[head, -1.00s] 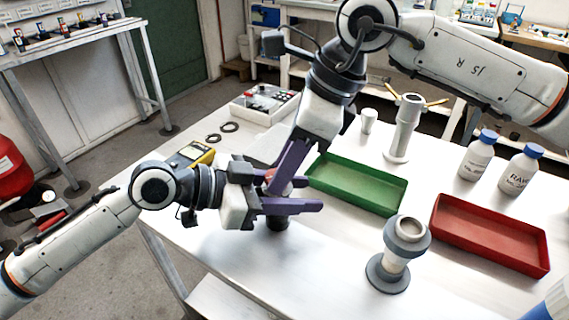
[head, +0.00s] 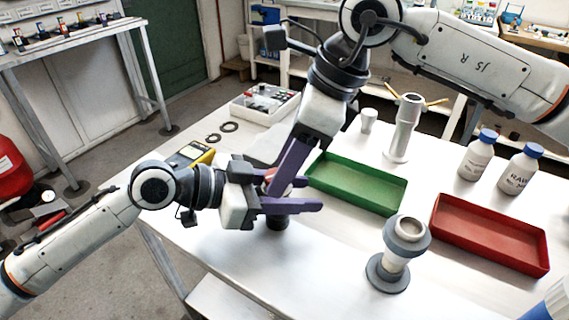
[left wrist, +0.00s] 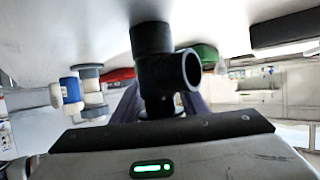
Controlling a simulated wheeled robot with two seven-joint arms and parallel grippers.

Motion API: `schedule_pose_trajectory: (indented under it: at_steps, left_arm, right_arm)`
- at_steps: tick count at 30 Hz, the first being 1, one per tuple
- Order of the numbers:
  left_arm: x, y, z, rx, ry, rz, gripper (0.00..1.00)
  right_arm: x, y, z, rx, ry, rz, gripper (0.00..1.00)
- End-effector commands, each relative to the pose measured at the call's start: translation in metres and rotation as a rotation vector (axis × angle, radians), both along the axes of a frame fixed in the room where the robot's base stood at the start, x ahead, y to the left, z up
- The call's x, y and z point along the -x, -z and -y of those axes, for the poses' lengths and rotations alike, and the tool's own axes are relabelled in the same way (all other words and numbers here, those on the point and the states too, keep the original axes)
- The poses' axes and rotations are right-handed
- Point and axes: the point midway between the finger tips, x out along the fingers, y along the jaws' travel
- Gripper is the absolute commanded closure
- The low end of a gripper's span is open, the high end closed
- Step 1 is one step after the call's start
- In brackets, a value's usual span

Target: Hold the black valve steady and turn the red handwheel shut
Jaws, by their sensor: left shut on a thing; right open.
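The black valve (head: 277,222) stands on the white table, mostly covered by my grippers in the head view. In the left wrist view the black valve (left wrist: 152,40) shows its round side port, open towards the right. My left gripper (head: 290,206) is shut on the valve, its purple fingers lying level across it. The red handwheel (head: 270,175) is on top, and only a small piece shows between the fingers. My right gripper (head: 280,185) reaches down from above at the handwheel, open. Whether its fingers touch the wheel is hidden.
A green tray (head: 357,205) lies just right of the grippers, and a red tray (head: 490,262) farther right. A grey flanged fitting (head: 388,272) stands in front. Two blue-capped bottles (head: 478,157) stand behind the red tray. A yellow meter (head: 192,155) lies behind my left wrist.

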Motion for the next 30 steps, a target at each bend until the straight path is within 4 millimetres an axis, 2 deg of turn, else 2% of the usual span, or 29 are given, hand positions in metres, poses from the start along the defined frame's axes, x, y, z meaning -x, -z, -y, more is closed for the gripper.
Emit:
schedule_pose_trajectory:
  at_steps: [9,15,21,30]
  left_arm:
    - [0.0,0.0,0.0,0.0,0.0,0.001,0.91]
    - [0.0,0.0,0.0,0.0,0.0,0.001,0.91]
    - [0.0,0.0,0.0,0.0,0.0,0.001,0.91]
    - [0.0,0.0,0.0,0.0,0.001,0.0,0.91]
  right_arm:
    - [0.004,-0.059,0.023,-0.004,0.003,0.005,0.49]
    - [0.008,-0.091,0.037,-0.002,0.003,0.003,0.49]
    - [0.01,-0.105,0.043,-0.002,0.001,0.001,0.49]
    - [0.01,-0.106,0.043,-0.002,0.001,0.001,0.49]
